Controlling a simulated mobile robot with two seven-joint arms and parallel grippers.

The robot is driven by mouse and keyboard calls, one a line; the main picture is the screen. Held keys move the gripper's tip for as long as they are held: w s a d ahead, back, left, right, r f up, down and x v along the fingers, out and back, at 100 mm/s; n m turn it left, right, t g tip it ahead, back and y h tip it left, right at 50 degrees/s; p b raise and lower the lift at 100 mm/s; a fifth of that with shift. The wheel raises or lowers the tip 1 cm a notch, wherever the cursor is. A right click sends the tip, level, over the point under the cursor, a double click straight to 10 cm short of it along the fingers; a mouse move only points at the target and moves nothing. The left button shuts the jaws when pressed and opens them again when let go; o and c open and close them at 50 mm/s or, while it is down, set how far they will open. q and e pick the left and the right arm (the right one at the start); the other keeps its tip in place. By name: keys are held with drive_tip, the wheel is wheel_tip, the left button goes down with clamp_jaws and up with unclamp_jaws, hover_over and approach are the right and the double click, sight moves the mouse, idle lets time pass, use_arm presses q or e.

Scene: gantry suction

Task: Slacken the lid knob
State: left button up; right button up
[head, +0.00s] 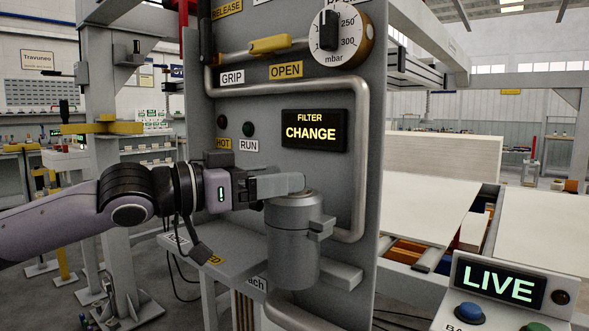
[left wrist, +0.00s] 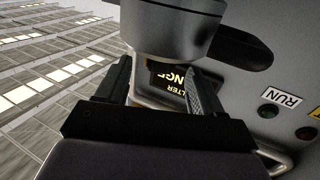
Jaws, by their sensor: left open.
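The grey filter canister (head: 292,245) stands on a bracket against the grey panel, with its lid (head: 293,199) on top and a lug (head: 322,228) on its side. My left gripper (head: 293,184) comes in level from the left, its fingers just over the lid. In the left wrist view, which is upside down, the left gripper (left wrist: 160,85) has its fingers apart. The canister's grey round body (left wrist: 172,30) fills the top middle, close to the fingertips. The lid knob does not show clearly; the fingers hide part of the lid top. My right gripper is not in view.
A display (head: 313,131) on the panel reads FILTER CHANGE. A bent grey pipe (head: 361,160) runs close to the right of the canister. A yellow handle (head: 269,45) and a pressure dial (head: 341,38) sit above. A LIVE console (head: 508,284) stands at lower right.

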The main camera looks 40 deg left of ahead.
use_arm(q)
drive_tip(key=shift+r+p+x, duration=0.2)
drive_tip(key=shift+p+x, duration=0.75)
drive_tip(key=shift+x, duration=0.3)
drive_tip(key=shift+w+d+f, duration=0.15)
drive_tip(key=shift+w+d, duration=0.1)
drive_tip(key=shift+w, duration=0.25)
drive_tip(key=c, duration=1)
